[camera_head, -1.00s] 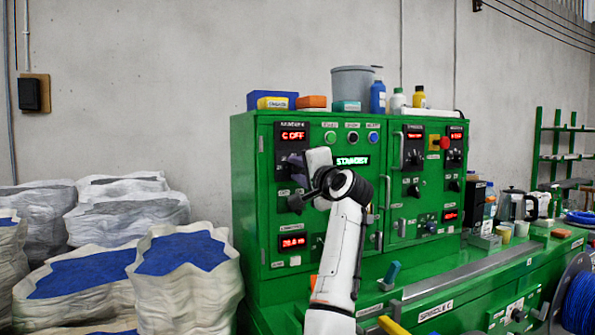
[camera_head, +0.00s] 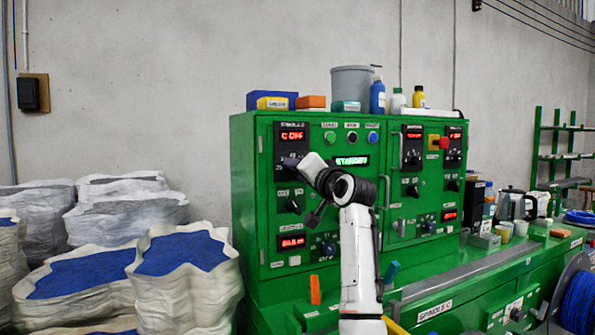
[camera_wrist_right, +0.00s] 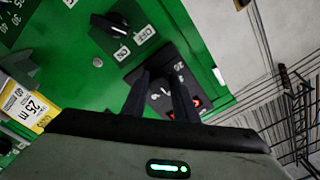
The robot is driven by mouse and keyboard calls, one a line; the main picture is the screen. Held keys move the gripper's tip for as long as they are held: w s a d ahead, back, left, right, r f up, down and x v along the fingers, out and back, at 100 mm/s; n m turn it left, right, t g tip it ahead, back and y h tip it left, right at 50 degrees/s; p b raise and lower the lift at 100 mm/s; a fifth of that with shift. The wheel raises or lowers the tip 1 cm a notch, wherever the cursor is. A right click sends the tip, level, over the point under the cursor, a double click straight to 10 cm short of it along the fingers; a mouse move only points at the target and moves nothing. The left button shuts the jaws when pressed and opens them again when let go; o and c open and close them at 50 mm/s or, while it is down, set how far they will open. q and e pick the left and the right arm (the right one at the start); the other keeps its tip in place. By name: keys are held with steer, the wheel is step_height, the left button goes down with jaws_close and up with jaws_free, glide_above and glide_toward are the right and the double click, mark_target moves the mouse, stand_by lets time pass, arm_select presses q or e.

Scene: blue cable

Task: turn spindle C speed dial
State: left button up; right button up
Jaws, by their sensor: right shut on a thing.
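The spindle C panel (camera_head: 293,145) is a black plate at the upper left of the green cabinet, with a red display (camera_head: 292,135) reading "C OFF". My right gripper (camera_head: 290,166) is at the lower part of this plate, over the speed dial, and largely hides it. In the right wrist view both dark fingers (camera_wrist_right: 162,85) reach the black dial plate (camera_wrist_right: 165,98), with white marks between them. The fingers are shut on the dial; the knob itself is mostly hidden. My left gripper is not in view.
A black selector switch (camera_head: 293,206) sits just below, and shows in the wrist view (camera_wrist_right: 110,25). A second red display (camera_head: 292,241) is lower down. A green "STANDBY" display (camera_head: 352,161) is to the right. White sacks (camera_head: 185,275) stand left of the cabinet.

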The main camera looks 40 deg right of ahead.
stand_by(0.3)
steer(key=o, duration=1.1)
steer(key=shift+c, duration=0.2)
steer(key=shift+s, duration=0.1)
steer(key=b+v, duration=0.2)
steer(key=v, duration=0.8)
steer(key=shift+b, duration=0.35)
steer(key=shift+s+f, duration=0.1)
